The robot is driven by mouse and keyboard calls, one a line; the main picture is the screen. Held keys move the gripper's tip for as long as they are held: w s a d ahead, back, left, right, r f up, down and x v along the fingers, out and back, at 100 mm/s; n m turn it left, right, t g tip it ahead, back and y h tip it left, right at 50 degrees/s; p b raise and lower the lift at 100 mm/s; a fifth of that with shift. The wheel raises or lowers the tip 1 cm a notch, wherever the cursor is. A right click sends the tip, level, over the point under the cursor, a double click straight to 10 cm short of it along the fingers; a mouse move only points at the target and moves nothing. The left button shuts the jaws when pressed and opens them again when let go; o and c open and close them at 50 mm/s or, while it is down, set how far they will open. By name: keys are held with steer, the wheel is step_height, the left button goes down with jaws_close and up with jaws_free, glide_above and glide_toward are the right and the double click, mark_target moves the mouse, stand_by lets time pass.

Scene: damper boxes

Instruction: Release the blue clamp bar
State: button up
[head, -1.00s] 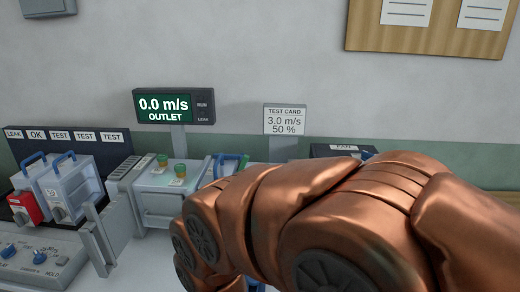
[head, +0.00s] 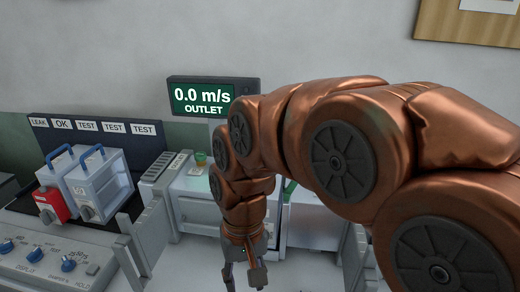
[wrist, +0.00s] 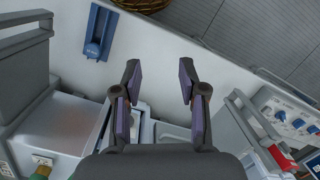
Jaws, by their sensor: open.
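My gripper (wrist: 160,78) is open and empty in the wrist view, its two fingers spread above the white tabletop. In the head view my gripper (head: 246,279) points down in front of the test rig and is partly cut off by the lower edge. A blue bar-like part on a blue plate (wrist: 98,32) lies on the tabletop, beyond and left of the fingertips in the wrist view. It is apart from the gripper. I cannot tell for certain whether it is the blue clamp bar. My arm hides much of the rig in the head view.
An outlet display (head: 202,98) reads 0.0 m/s. Grey boxes with blue handles (head: 97,183) and a red part (head: 52,203) stand at left. A control panel with blue knobs (head: 40,262) is in front. Open grey flaps (head: 140,240) stand beside the rig.

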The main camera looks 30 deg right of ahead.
steer(key=w+d+r+m+t+y+p, duration=0.1)
steer(key=w+d+r+m, duration=0.25)
steer(key=w, duration=0.55)
steer(key=w+d+r+m+y+p, duration=0.1)
steer(key=w+d+r+m, duration=0.2)
steer(key=w, duration=0.6)
steer(key=w+d+r+m+t+y, duration=0.1)
steer(key=w+d+r+m, duration=0.15)
steer(key=w+m, duration=0.45)
steer(key=w+d+f+m+t, duration=0.1)
steer(key=w+d+m, duration=0.2)
steer(key=d, duration=0.4)
steer(key=w+d+f+m+p, duration=0.1)
steer(key=w+d+m, duration=0.2)
steer(key=w+d, duration=0.2)
steer(key=w+d+f+m+t+p, duration=0.1)
steer(key=w+d+m, duration=0.2)
steer(key=d, duration=0.7)
steer(key=shift+w+d+f+m+t, duration=0.2)
steer(key=shift+w+d+m+t, duration=0.15)
steer(key=shift+w, duration=0.3)
steer(key=shift+d+f+h+p, duration=0.1)
steer(key=shift+d+h+p, duration=0.05)
steer(key=shift+h+p, duration=0.15)
steer(key=shift+p+x, duration=1.25)
steer(key=shift+x, duration=2.55)
steer(key=shift+c, duration=0.3)
jaws_close()
